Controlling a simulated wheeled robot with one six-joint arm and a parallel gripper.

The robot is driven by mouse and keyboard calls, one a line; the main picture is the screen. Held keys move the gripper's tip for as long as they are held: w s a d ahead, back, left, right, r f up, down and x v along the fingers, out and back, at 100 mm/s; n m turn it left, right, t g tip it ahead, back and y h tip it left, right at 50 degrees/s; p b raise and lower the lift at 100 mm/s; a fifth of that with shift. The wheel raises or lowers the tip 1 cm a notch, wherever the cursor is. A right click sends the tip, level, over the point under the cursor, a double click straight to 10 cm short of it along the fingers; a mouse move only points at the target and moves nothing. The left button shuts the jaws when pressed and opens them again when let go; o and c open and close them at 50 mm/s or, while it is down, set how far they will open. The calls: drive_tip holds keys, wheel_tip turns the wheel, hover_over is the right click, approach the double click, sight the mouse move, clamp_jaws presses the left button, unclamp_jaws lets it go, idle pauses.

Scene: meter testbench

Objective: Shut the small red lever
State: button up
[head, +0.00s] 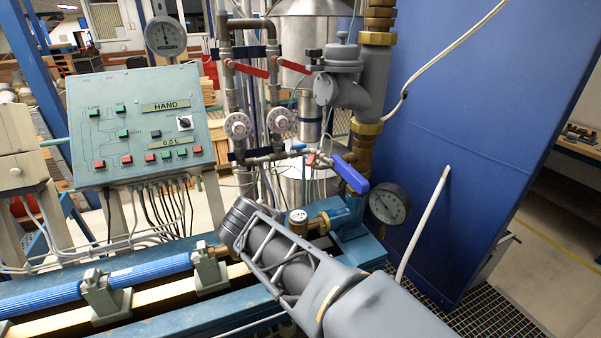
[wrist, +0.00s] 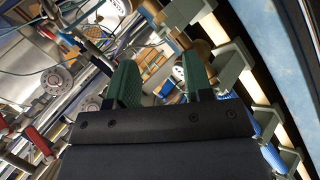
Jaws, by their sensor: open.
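The small red lever (head: 311,158) sits on thin pipework at the centre of the head view, just left of the large blue lever (head: 351,174). It is small there, and its exact angle is hard to tell. My gripper shows in the wrist view (wrist: 158,75) with its two green fingers apart and nothing between them. In the head view my arm reaches in from the lower right, its dark end below and left of the small red lever, apart from it in the picture. The fingers are not clear in that view. I cannot surely pick out the small lever in the wrist view.
Two larger red levers (head: 247,69) (head: 293,66) are on the upright pipes, above two round handwheels (head: 237,125) (head: 280,120). A control panel (head: 140,128) stands left, a pressure gauge (head: 389,203) right. A blue pipe (head: 150,272) runs along the bench.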

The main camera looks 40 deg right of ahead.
drive_tip(key=w+d+n+h+b, duration=0.35)
drive_tip(key=d+n+h, duration=0.25)
drive_tip(key=d+n, duration=0.3)
drive_tip(key=n+t+h+b, duration=0.3)
drive_tip(key=n+t+b, duration=0.2)
drive_tip(key=n, duration=0.5)
approach(310, 160)
drive_tip(key=x, duration=0.3)
drive_tip(key=p+x, duration=0.1)
drive_tip(key=x, duration=0.2)
drive_tip(key=p+x, duration=0.1)
drive_tip(key=x, duration=0.3)
drive_tip(key=shift+f, duration=0.4)
clamp_jaws()
